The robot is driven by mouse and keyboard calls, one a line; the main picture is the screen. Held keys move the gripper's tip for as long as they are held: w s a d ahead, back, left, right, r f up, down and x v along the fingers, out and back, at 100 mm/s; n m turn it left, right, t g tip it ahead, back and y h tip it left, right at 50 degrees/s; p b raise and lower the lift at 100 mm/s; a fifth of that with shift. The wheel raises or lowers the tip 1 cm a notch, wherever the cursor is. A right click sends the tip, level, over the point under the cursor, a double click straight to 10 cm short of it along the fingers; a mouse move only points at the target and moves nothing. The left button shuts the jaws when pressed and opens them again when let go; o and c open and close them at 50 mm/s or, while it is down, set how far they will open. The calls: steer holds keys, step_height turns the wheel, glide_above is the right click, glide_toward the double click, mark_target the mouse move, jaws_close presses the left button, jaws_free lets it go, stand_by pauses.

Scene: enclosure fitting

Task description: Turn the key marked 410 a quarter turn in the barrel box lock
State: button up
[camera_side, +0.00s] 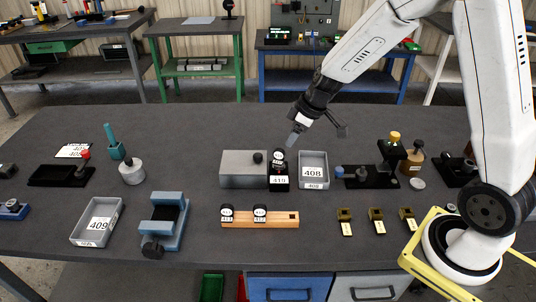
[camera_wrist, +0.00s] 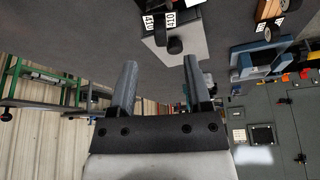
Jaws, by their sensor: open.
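The barrel box lock is a grey box (camera_side: 240,175) with a black knob and a black lock block (camera_side: 279,184) at its right end, which bears a white label. A black key (camera_side: 279,165) with a round, labelled head stands upright at that block. In the wrist view two labels reading 410 (camera_wrist: 170,18) show at the top, beside the grey box (camera_wrist: 188,48). My gripper (camera_side: 293,139) is open and empty, above and slightly right of the key in the side view. Its two fingers (camera_wrist: 160,78) are spread wide in the wrist view, with nothing between them. How deep the key sits is hidden.
A grey tray marked 408 (camera_side: 313,183) stands right beside the lock block. A wooden rack (camera_side: 260,220) with two round-headed keys lies in front. Brass padlocks (camera_side: 376,214) lie front right, a blue vise (camera_side: 165,222) and tray 409 (camera_side: 97,237) front left. Table behind the lock is clear.

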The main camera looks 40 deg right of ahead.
mark_target(283, 151)
steer(key=shift+x, duration=3.65)
steer(key=shift+r, duration=0.1)
jaws_close()
